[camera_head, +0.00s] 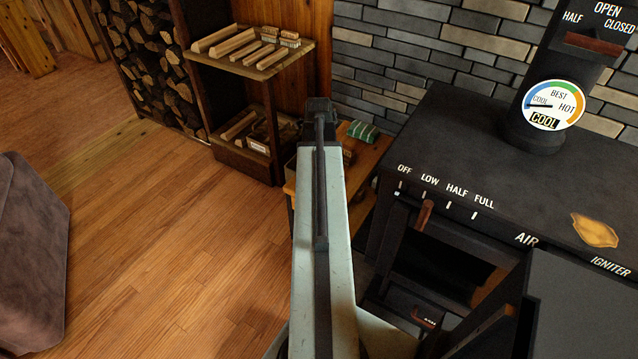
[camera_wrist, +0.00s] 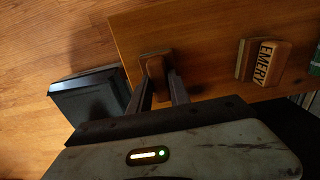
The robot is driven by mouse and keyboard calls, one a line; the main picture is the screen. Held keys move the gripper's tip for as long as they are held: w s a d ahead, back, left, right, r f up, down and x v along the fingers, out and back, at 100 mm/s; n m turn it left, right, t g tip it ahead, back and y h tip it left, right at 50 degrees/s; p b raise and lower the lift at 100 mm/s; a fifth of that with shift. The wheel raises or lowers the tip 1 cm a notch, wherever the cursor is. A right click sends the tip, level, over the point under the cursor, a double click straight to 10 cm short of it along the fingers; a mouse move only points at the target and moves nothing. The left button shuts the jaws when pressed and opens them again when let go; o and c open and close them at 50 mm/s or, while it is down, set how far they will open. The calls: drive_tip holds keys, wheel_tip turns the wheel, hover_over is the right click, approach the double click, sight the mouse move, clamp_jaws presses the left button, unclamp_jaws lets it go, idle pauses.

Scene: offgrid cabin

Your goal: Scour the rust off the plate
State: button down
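The plate is the black stove top (camera_head: 500,175) at the right of the head view, with an orange-yellow rusty patch (camera_head: 595,230). In the wrist view, a small brown block (camera_wrist: 154,56) is at the wooden bench, between the tips of my gripper (camera_wrist: 160,75). The fingers stand apart on either side of it; whether they press on it is unclear. A wooden block marked EMERY (camera_wrist: 265,62) lies farther right on the bench. In the head view my arm hides the gripper and much of the bench.
The wooden bench (camera_head: 367,160) carries a green item (camera_head: 361,131) beside the stove. A shelf (camera_head: 265,65) with wooden pieces and stacked firewood (camera_head: 155,65) stand behind. A dark box (camera_wrist: 88,96) is left of the gripper. A grey cushioned seat (camera_head: 32,250) is left; floor between is clear.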

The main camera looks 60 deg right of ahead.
drive_tip(key=shift+r+p, duration=3)
wheel_tip(320, 180, up, 12)
drive_tip(key=p, duration=1.2)
